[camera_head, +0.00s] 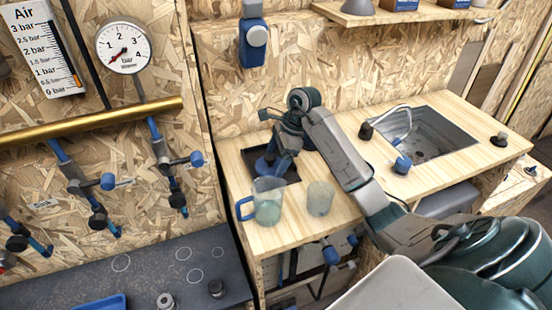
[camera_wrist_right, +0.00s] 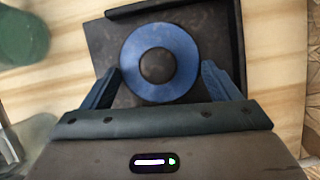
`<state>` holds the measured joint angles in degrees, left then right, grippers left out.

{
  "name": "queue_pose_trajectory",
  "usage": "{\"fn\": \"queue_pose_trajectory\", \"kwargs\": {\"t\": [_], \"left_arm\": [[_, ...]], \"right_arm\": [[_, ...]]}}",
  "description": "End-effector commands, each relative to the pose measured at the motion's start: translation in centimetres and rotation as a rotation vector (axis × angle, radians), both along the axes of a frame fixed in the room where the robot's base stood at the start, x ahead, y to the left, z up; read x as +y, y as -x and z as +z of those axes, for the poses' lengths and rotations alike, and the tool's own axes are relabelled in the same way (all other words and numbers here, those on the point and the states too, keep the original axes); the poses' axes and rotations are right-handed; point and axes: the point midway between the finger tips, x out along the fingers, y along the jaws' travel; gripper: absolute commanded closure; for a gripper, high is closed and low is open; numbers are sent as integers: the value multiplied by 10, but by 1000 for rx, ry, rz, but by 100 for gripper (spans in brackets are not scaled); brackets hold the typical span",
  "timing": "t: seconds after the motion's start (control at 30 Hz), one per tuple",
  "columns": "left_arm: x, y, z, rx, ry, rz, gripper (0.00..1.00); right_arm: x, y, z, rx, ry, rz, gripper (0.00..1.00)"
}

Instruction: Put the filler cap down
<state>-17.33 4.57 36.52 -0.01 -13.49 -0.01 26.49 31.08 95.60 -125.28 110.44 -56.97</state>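The filler cap (camera_wrist_right: 132,52), a round blue disc with a dark round centre, lies in a black square tray (camera_wrist_right: 104,50) on the wooden counter. It also shows in the head view as a blue shape (camera_head: 262,165) low in the tray (camera_head: 292,174), partly hidden by my right gripper. My right gripper (camera_head: 272,156) points down over the tray. In the right wrist view its two blue fingers (camera_wrist_right: 160,74) stand apart, one on each side of the cap, with narrow gaps seeming to show. My left gripper is not in view.
A jug with a blue handle (camera_head: 268,208) and a clear cup (camera_head: 320,198) stand just in front of the tray. A sink (camera_head: 440,135) with a tap is to the right. A wall with a gauge (camera_head: 124,47) and blue valves is left.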

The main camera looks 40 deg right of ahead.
Motion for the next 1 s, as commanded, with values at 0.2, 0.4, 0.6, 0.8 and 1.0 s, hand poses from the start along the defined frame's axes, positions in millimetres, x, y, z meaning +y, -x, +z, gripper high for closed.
{"fn": "queue_pose_trajectory", "kwargs": {"t": [0.2, 0.4, 0.6, 0.8, 1.0], "left_arm": [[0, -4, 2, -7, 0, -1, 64], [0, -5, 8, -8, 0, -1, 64], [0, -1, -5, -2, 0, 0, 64], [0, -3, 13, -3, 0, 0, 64], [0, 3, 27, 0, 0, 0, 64]], "right_arm": [[0, 0, 1, 0, 0, 0, 0], [0, 0, 6, 0, 0, -1, 0], [-13, 4, 33, -6, 4, -1, 0], [-29, 10, 83, 0, 3, -2, 0], [-40, 14, 109, 1, 2, -2, 0]]}}
